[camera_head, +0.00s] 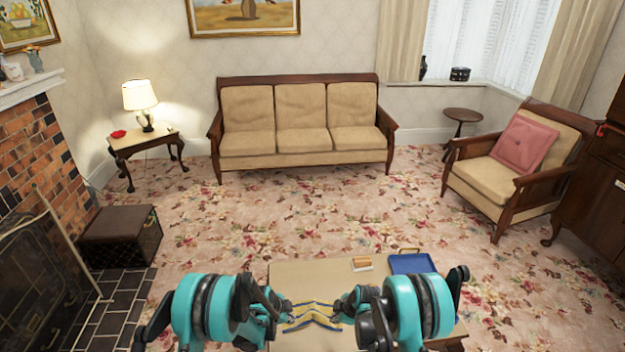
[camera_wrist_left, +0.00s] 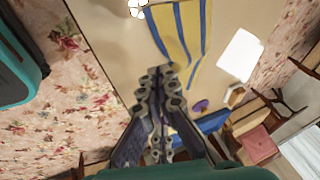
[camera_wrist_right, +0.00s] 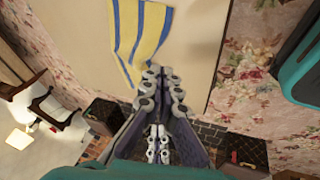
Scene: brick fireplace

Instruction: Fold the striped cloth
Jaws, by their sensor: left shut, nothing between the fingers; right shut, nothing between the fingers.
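The striped cloth (camera_head: 312,314) is yellow and cream with blue stripes and lies on the low table between my two grippers. It looks uneven in the head view, with a bent outline. In the left wrist view the cloth (camera_wrist_left: 183,35) lies beyond the fingertips. In the right wrist view the cloth (camera_wrist_right: 140,35) also lies just beyond them. My left gripper (camera_head: 287,304) is shut and empty at the cloth's left side. My right gripper (camera_head: 338,304) is shut and empty at its right side. I cannot tell whether either touches the cloth.
The low wooden table (camera_head: 300,272) has a blue tray (camera_head: 411,263) and a small brown-and-white item (camera_head: 362,264) at its far right. A sofa (camera_head: 300,130), an armchair (camera_head: 515,165) and a dark box (camera_head: 122,237) stand farther off. The table's far left is clear.

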